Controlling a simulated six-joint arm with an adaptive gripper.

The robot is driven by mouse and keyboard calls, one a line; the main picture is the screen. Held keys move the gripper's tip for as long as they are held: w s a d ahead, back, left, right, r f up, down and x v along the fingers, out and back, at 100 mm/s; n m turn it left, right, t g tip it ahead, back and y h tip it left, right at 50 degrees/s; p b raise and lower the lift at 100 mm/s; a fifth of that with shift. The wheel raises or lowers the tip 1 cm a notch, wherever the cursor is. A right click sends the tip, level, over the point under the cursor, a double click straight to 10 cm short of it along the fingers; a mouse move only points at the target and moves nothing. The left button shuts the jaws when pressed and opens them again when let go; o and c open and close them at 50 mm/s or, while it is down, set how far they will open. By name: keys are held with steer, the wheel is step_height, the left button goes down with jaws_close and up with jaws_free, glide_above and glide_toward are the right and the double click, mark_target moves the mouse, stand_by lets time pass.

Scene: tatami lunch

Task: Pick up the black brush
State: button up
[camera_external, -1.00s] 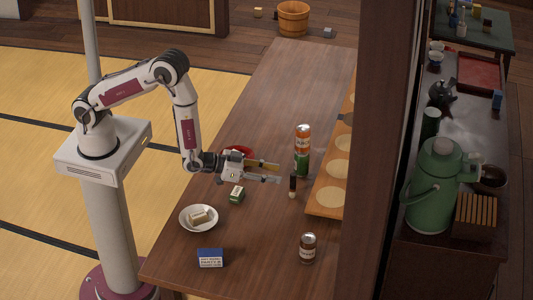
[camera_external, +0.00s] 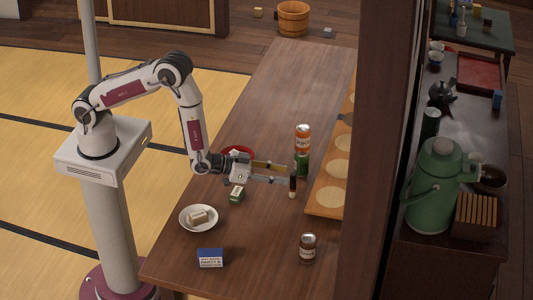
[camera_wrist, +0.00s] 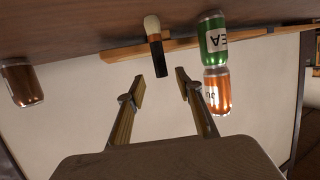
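The black brush (camera_external: 292,186) stands upright on the wooden table, with its pale bristle end down on the tabletop. In the wrist view, which shows the scene upside down, the brush (camera_wrist: 156,50) has a black handle and a cream tip. It lies between the lines of my two fingers, just past the fingertips. My gripper (camera_external: 291,173) is open and level, with its fingertips at the upper part of the brush. In the wrist view my gripper (camera_wrist: 161,82) shows its fingers spread apart, with nothing clearly clamped between them.
A green can (camera_external: 301,163) with an orange can (camera_external: 303,138) on top stands close behind the brush. A wooden board with round recesses (camera_external: 324,212) lies to the right.

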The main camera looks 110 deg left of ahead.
mark_target(293, 177)
steer(key=shift+x, duration=2.6)
steer(key=shift+s+f, duration=0.15)
steer(key=shift+f, duration=0.05)
jaws_close()
